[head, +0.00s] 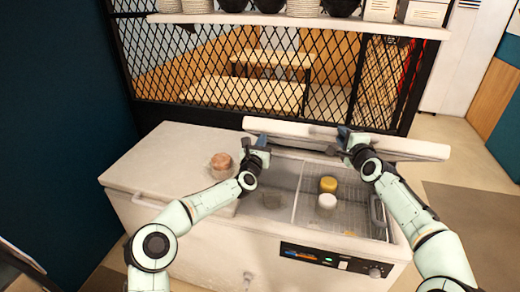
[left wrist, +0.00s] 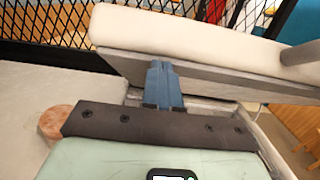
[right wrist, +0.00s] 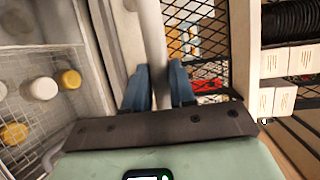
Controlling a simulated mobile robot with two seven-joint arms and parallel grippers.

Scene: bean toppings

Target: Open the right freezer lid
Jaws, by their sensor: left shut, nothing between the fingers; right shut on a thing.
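The right freezer lid (head: 405,147) is raised at the back of the chest freezer, tilted up, with the compartment below it uncovered. It also shows in the left wrist view (left wrist: 200,40). My right gripper (head: 346,136) is shut on the lid's handle, a pale bar (right wrist: 152,35) running between its fingers in the right wrist view. My left gripper (head: 262,142) is shut and empty near the left end of the lid. In the left wrist view its blue fingers (left wrist: 163,72) overlap the lid's lower edge; I cannot tell whether they touch it.
The left freezer lid (head: 155,160) is closed, with a brown-topped jar (head: 220,165) on it. Inside the open compartment are a yellow-topped jar (head: 328,184), a white-topped jar (head: 327,202) and a wire basket (head: 350,222). A black mesh partition (head: 180,60) and a shelf (head: 300,21) stand behind.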

